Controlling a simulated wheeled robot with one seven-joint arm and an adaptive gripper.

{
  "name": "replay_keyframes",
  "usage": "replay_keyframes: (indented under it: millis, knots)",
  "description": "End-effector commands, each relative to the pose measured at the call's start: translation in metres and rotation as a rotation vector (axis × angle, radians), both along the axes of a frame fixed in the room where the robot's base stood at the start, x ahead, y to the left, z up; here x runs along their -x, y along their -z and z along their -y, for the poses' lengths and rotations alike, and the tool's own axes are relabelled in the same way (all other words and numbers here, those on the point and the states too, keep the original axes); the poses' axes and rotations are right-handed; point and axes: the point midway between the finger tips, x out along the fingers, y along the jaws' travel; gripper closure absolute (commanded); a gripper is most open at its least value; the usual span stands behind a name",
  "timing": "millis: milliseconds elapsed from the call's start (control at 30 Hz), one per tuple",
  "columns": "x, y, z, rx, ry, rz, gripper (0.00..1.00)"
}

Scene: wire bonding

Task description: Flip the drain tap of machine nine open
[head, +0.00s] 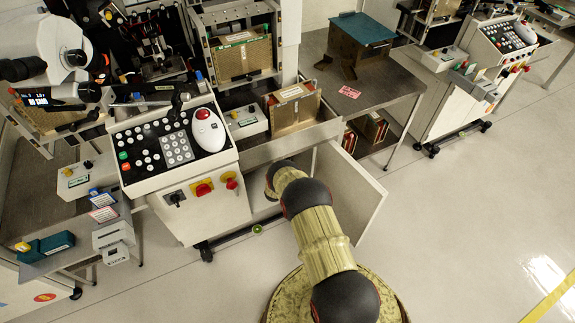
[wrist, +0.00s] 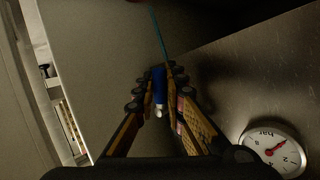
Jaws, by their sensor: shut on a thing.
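My gripper (wrist: 161,88) shows in the wrist view, its two yellow and black fingers shut on a small blue part (wrist: 159,85), which looks like the tap's handle. A pale metal end (wrist: 158,112) shows just below the blue part, between the fingers. A thin blue line (wrist: 158,32) runs up from there. The rest of the tap is hidden by the fingers and shadow. In the head view my arm reaches into the open lower cabinet of the machine (head: 200,205), and the gripper is hidden there.
A round pressure gauge (wrist: 272,149) with a red needle sits at the lower right in the wrist view, near the right finger. The open cabinet door (head: 362,205) stands right of my arm. A metal table (head: 385,88) stands behind it. The floor at right is clear.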

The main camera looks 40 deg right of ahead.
Motion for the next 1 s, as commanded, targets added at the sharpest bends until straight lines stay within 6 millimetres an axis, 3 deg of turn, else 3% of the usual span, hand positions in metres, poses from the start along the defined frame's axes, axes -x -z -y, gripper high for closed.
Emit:
replay_keyframes:
  millis: [700, 1000]
  knots:
    - [0.002, 0.003, 0.012, 0.349, -0.001, -0.082, 1.00]
    - [0.003, 0.002, 0.013, 0.386, 0.000, -0.093, 1.00]
